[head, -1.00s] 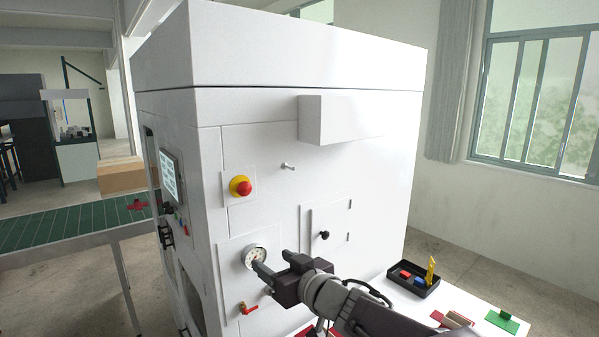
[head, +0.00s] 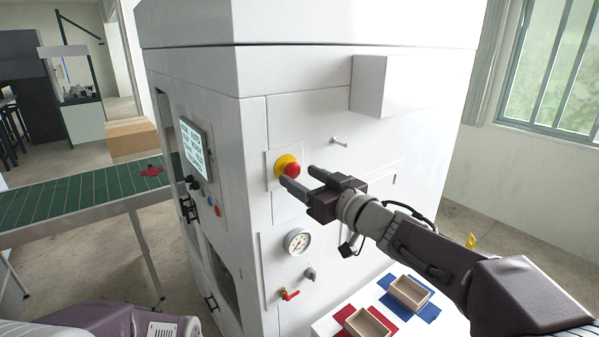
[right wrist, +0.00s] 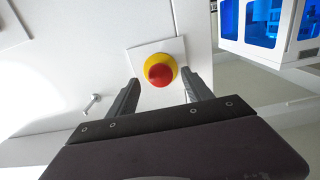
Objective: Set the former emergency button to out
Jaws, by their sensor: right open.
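The emergency button (head: 291,169) is a red mushroom head on a yellow ring, set on a square plate on the white former's (head: 300,110) side wall. In the right wrist view the button (right wrist: 159,71) faces the camera, roughly centred between the finger tips and a little beyond them. My right gripper (head: 303,178) is open and empty, just in front of the button, with its fingers pointing at it. I cannot tell whether a finger touches it. Whether the button is in or out is not clear. My left gripper is out of view.
A gauge (head: 297,241), a grey knob (head: 309,273) and a red-handled valve (head: 289,294) sit below the button. A metal peg (head: 339,142) sticks out to its upper right, and a box housing (head: 369,86) juts out above. A table with small trays (head: 409,292) stands below.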

